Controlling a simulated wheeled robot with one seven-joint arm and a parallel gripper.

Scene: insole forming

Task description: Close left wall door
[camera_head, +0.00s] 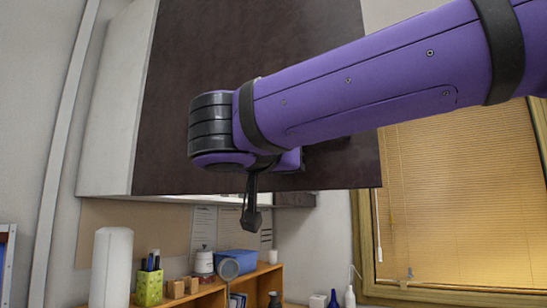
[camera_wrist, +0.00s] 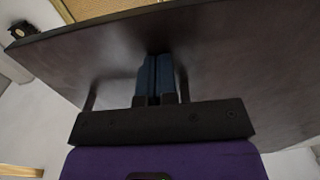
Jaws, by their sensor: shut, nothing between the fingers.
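The dark brown left wall door (camera_head: 240,60) hangs on the white wall cabinet (camera_head: 112,110), with its left edge along the cabinet's side. Its right part reaches beyond the cabinet's lower dark corner (camera_head: 296,200), so it seems to stand out from the cabinet; I cannot tell how far. In the wrist view the door (camera_wrist: 235,60) is a broad dark panel filling most of the picture. My gripper (camera_wrist: 156,68) is shut and empty, its fingertips against or very near this panel; contact is not clear. In the head view my arm hides part of the door and most of the gripper.
Below the cabinet is a wooden shelf (camera_head: 205,291) with a green pen holder (camera_head: 149,288), a blue bin (camera_head: 237,262) and small jars. A white roll (camera_head: 111,268) stands at left. A window with a blind (camera_head: 455,195) is at right. The wall between is clear.

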